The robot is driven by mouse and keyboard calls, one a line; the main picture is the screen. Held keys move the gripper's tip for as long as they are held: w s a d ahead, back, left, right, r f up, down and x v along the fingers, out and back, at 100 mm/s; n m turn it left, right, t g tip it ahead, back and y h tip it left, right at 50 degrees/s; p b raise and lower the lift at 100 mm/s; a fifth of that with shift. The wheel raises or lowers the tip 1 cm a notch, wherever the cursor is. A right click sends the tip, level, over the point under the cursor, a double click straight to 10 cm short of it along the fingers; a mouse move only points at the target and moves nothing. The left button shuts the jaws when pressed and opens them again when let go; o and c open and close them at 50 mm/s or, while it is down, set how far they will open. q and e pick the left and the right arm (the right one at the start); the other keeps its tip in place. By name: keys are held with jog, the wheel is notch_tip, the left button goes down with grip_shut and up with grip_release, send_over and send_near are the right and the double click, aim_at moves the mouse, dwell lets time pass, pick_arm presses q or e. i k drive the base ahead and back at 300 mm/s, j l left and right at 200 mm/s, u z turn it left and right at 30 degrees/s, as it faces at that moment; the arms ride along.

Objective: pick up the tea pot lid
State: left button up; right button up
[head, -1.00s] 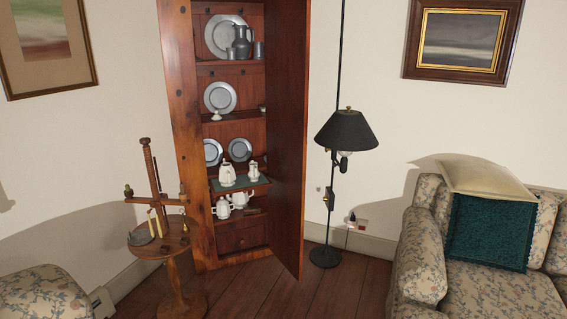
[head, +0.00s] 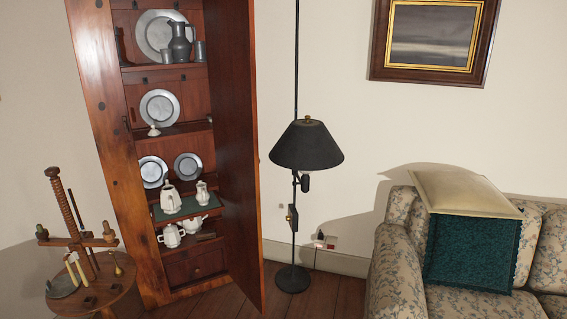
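A small white knobbed piece that looks like the tea pot lid (head: 153,131) sits at the left front of a middle shelf in the open wooden cabinet (head: 101,150), below a pewter plate (head: 160,108). White pots stand on the shelves below: a tall one (head: 170,198), a smaller one (head: 202,195), a lower left one (head: 171,236) and a tea pot (head: 196,224). They are too small to tell whether each has its lid. Neither of my grippers is in view.
The cabinet door (head: 236,150) stands open on the right. A black floor lamp (head: 307,146) stands beside it. A round wooden stand (head: 118,287) with candles is at the left front. A floral sofa (head: 398,270) fills the right. Some wooden floor (head: 335,297) shows between them.

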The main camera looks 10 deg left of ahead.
aim_at(154, 132)
jog(key=i+u, duration=0.35)
jog(key=i+l+u, duration=0.3)
jog(key=i, duration=0.2)
jog(key=i+j+u, duration=0.2)
jog(key=i+u, duration=0.15)
jog(key=i, duration=0.2)
jog(key=i+u, duration=0.3)
jog(key=i, duration=0.2)
